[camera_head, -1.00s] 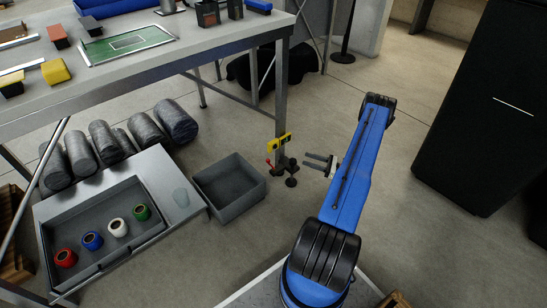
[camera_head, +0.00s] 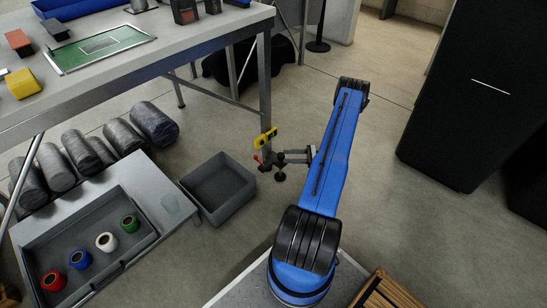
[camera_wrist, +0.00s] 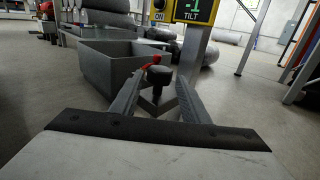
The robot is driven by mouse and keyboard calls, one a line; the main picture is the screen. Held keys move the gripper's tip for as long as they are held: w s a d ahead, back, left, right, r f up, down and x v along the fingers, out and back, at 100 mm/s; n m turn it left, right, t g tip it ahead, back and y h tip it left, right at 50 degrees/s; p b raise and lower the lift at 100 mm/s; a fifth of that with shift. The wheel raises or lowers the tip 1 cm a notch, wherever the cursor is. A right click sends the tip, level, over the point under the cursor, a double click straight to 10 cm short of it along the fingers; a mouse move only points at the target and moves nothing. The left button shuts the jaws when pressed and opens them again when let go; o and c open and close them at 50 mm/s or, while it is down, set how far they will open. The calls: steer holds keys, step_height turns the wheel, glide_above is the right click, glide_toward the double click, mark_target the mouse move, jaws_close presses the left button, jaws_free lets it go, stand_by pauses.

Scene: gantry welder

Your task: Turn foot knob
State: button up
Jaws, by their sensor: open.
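The foot knob (camera_wrist: 158,76) is a black round knob on a short dark stem, low at the foot of the table leg. In the wrist view it stands between the tips of my gripper (camera_wrist: 161,84). The fingers are apart, one on each side, and I cannot tell whether they touch it. In the head view my gripper (camera_head: 295,157) reaches left to the leg's foot. A yellow tilt display (camera_wrist: 195,9) sits on the leg above, partly cut off; it also shows in the head view (camera_head: 265,138). A red ball-ended lever (camera_wrist: 151,60) is just behind the knob.
An open grey bin (camera_head: 218,188) stands on the floor left of the leg. The steel workbench (camera_head: 150,70) stands above. A grey tray (camera_head: 150,243) holds several coloured rolls.

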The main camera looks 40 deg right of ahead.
mark_target(274, 161)
steer(key=x, duration=0.8)
steer(key=shift+w+a, duration=0.2)
steer(key=shift+w, duration=0.05)
steer(key=c, duration=0.8)
